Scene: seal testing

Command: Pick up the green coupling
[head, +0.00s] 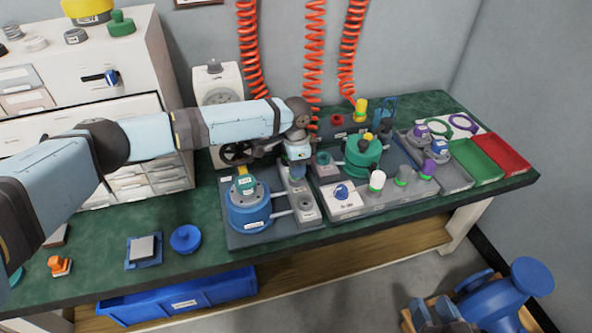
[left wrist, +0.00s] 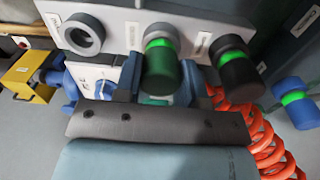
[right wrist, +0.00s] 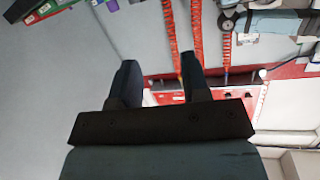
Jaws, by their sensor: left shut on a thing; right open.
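The green coupling (left wrist: 160,72) has a bright green band and sits between the fingers of my left gripper (left wrist: 155,88) in the left wrist view. The gripper is shut on it. Its far end is at the grey labelled block (left wrist: 118,32); I cannot tell whether it is seated there or clear of it. In the head view my left gripper (head: 298,174) is over the grey rack on the bench, and I cannot make out the coupling there. My right gripper (right wrist: 158,85) is open and empty in its wrist view, and out of the head view.
A black coupling (left wrist: 236,60) and a blue coupling (left wrist: 297,102) are right of the green one. An empty ring (left wrist: 82,35) is to its left. In the head view a blue fixture (head: 248,210) and a green fixture (head: 362,158) flank my left gripper. Red hoses (head: 314,60) hang behind.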

